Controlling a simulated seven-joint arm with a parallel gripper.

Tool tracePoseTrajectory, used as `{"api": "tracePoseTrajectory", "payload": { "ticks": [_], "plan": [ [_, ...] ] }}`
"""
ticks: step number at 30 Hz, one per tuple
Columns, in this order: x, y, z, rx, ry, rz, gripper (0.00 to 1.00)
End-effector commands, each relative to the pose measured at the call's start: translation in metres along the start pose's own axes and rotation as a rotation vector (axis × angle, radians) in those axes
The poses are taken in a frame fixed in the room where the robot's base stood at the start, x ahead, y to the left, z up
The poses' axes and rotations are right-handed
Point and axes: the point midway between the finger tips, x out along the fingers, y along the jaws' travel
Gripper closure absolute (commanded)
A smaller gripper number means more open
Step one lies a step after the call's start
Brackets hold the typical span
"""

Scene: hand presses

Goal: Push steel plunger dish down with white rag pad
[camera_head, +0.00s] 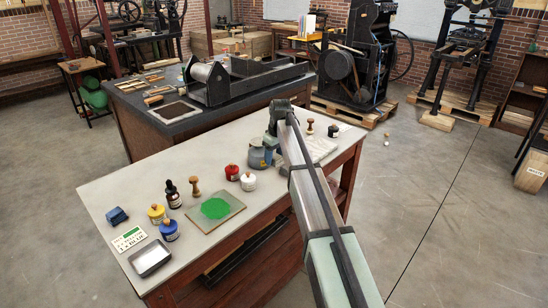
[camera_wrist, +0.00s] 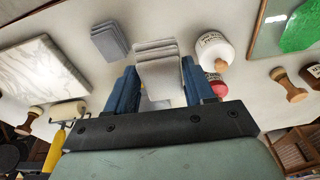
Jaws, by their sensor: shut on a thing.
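My gripper (camera_wrist: 158,88) has dark blue fingers shut on the white rag pad (camera_wrist: 158,62), a folded, layered pale cloth that fills the space between them. In the head view my gripper (camera_head: 269,143) points down over the far right part of the pale table. I cannot make out the dish's top in either view. Whether the pad touches anything below is hidden.
White (camera_head: 248,181) and red (camera_head: 232,172) jars stand left of my gripper. A grey folded stack (camera_wrist: 110,41) and a marble slab (camera_wrist: 40,68) lie nearby. A glass slab with green ink (camera_head: 215,208) lies nearer. Wooden-handled tools, bottles and a tray (camera_head: 151,258) occupy the left side.

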Motion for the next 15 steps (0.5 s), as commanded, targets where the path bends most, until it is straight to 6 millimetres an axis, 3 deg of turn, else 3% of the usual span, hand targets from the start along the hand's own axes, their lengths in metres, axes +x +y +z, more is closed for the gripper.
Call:
{"api": "tracePoseTrajectory", "payload": {
  "ticks": [6, 15],
  "plan": [
    [0.0, 0.0, 0.0, 0.0, 0.0, 0.0, 0.71],
    [-0.009, -0.006, -0.013, -0.014, 0.001, -0.001, 0.71]
  ]
}}
